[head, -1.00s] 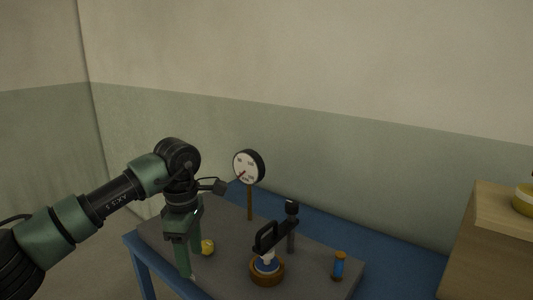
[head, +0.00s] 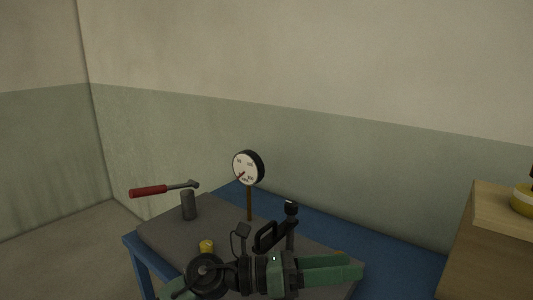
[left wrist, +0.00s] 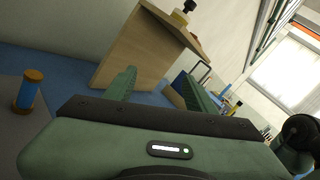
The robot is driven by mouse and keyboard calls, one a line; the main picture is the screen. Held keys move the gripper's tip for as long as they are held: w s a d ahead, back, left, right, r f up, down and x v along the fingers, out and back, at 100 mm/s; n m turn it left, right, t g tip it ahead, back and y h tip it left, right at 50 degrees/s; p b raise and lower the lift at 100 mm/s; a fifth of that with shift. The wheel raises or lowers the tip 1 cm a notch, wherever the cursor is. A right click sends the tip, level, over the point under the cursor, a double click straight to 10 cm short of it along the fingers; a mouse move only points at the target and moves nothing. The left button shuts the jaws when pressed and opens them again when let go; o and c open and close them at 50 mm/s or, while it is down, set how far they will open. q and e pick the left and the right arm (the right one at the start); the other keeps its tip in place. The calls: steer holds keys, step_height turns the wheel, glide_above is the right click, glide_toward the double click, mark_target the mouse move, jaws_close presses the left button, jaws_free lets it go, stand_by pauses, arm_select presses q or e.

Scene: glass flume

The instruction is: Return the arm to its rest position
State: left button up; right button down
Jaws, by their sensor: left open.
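My left arm reaches low across the front of the grey-topped bench. My left gripper (head: 358,267) points to the right in the head view, with its two green fingers apart and nothing between them. In the left wrist view, the same gripper (left wrist: 156,76) is open and empty, facing a wooden box (left wrist: 145,50). The arm hides part of the bench top in the head view. My right gripper is not in view.
The bench (head: 160,232) holds a dial gauge (head: 248,168), a red-handled tool (head: 150,191) by a grey post (head: 188,206), a yellow knob (head: 206,246) and a black handle (head: 268,236). A blue orange-capped cylinder (left wrist: 28,92) shows in the wrist view. The wooden box (head: 490,240) stands right.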

arm_select(q)
steer(key=w+a+r+n+t+y, duration=0.1)
steer(key=w+a+n+t+y, duration=0.15)
steer(key=a+n+t, duration=0.6)
steer(key=w+a+r+n+t+y, duration=0.1)
steer(key=w+a+n+t+y, duration=0.2)
steer(key=n+t, duration=0.9)
steer(key=s+a+f+n+g+y, duration=0.2)
steer(key=a+f+n+g+y, duration=0.4)
steer(key=a+f+n+y, duration=0.9)
steer(key=s+a+f+n+g+h, duration=0.15)
steer(key=s+f+n+g, duration=0.25)
steer(key=s+f, duration=0.4)
steer(key=s+a+f+n+g, duration=0.35)
steer(key=s+f, duration=0.25)
steer(key=s, duration=0.3)
steer(key=s+a+f+n+g, duration=0.2)
steer(key=s+f+n+g, duration=0.15)
steer(key=s+f, duration=0.45)
step_height(320, 180, down, 24)
steer(key=s+g, duration=0.2)
steer(key=s+a+f+g+p, duration=0.1)
steer(key=s+a+f, duration=0.1)
steer(key=s+f, duration=1.3)
steer(key=shift+s+a+m+p, duration=0.3)
steer(key=shift+s+a+m, duration=0.05)
steer(key=shift+s, duration=0.7)
